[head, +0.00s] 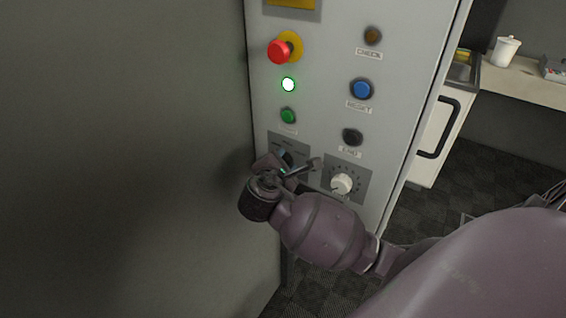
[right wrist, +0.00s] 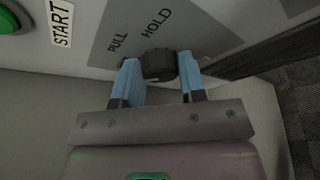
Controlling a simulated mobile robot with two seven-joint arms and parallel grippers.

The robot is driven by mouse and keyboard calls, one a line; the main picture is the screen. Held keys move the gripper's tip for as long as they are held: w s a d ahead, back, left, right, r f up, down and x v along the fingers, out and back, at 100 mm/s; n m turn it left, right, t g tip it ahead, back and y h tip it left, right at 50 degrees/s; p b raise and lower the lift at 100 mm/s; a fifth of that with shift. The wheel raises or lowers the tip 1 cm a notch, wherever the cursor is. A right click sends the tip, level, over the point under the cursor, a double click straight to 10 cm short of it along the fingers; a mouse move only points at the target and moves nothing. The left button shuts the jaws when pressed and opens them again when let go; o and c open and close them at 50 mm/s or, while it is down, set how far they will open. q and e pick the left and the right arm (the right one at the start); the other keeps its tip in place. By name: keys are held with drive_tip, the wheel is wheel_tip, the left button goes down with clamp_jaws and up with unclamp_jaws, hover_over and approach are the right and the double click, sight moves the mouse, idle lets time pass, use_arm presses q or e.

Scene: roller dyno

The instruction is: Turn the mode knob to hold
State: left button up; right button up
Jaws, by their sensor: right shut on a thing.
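The black mode knob (right wrist: 158,65) sits on a dark grey label plate with the words PULL and HOLD, in the right wrist view. My right gripper (right wrist: 160,72) has its two blue fingertips on either side of the knob and is shut on it. In the head view my right gripper (head: 289,168) is at the lower left of the control panel (head: 325,110), over the mode plate, and hides most of the knob. The knob's pointer mark cannot be made out. My left gripper is not in view.
A white dial (head: 342,184) is just right of my gripper. Above are a lit green lamp (head: 288,85), a green start button (head: 288,116), a red emergency stop (head: 280,50), a blue button (head: 361,89) and a black button (head: 352,137). A grey wall stands close at left.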

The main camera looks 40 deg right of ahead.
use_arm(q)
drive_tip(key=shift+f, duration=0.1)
use_arm(e)
drive_tip(key=shift+f+m, duration=0.1)
drive_tip(key=shift+m, duration=0.2)
use_arm(q)
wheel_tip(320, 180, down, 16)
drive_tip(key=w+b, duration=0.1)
drive_tip(key=b, duration=1.7)
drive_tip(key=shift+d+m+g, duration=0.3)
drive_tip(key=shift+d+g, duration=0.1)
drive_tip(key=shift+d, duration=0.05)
use_arm(e)
drive_tip(key=m+t+h, duration=0.1)
drive_tip(key=m, duration=0.4)
drive_tip(key=f+m+t+h, duration=0.1)
drive_tip(key=m+h, duration=0.1)
drive_tip(key=m, duration=0.4)
drive_tip(key=m+t+h, duration=0.1)
drive_tip(key=m, duration=0.4)
drive_tip(key=shift+f+t+h, duration=0.3)
drive_tip(key=shift+t+h, duration=0.1)
use_arm(q)
drive_tip(key=shift+b, duration=0.3)
use_arm(e)
drive_tip(key=shift+r+m, duration=0.2)
drive_tip(key=shift+m, duration=0.2)
